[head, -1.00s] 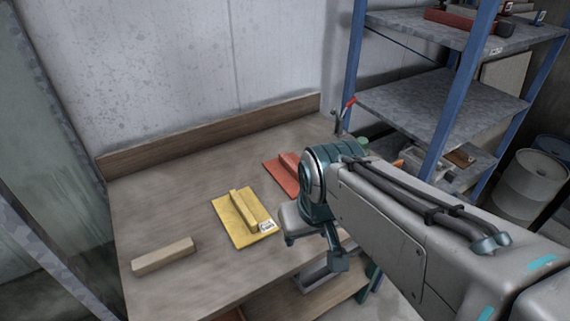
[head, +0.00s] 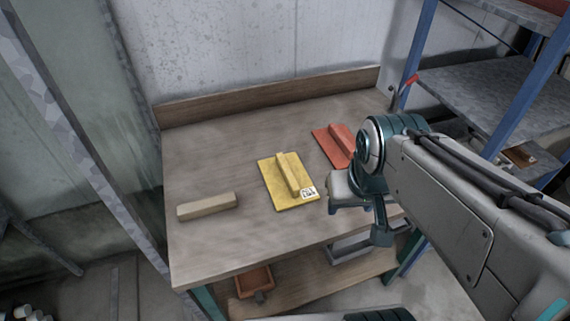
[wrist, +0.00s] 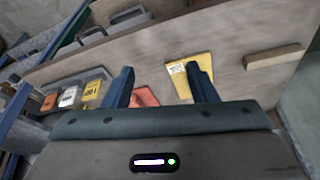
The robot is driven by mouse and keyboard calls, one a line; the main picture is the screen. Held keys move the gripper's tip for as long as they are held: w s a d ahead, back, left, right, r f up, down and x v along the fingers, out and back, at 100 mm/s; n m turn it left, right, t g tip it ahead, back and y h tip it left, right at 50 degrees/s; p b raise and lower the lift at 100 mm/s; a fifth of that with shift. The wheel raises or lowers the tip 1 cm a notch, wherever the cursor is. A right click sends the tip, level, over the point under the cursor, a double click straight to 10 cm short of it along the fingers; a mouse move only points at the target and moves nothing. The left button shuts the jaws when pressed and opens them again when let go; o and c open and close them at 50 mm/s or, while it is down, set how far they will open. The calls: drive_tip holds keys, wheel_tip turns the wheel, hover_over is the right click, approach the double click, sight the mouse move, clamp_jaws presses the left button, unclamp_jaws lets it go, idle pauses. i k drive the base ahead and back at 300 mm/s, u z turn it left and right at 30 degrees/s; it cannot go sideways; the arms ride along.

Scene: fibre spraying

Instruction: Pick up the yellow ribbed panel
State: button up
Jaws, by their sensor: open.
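The yellow ribbed panel (head: 272,184) lies flat on the wooden workbench (head: 215,165), with a raised rib along its middle and a white label at its near right corner. In the wrist view the yellow panel (wrist: 180,86) shows beyond my right-hand finger, which covers part of it. My gripper (wrist: 160,84) is open, with nothing between its fingers. In the head view the end of my arm is to the right of the panel, and the fingers are hard to make out there.
A red ribbed panel (head: 325,140) lies behind and right of the yellow one, partly hidden by my arm. A pale wooden block (head: 207,206) lies at left. The bench has a low back board (head: 260,98). A blue-framed shelf (head: 417,50) stands at right. A lower shelf holds trays.

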sight(289, 184)
drive_tip(key=k, duration=1.2)
drive_tip(key=z, duration=0.95)
drive_tip(key=i, duration=1.55)
drive_tip(key=u, duration=1)
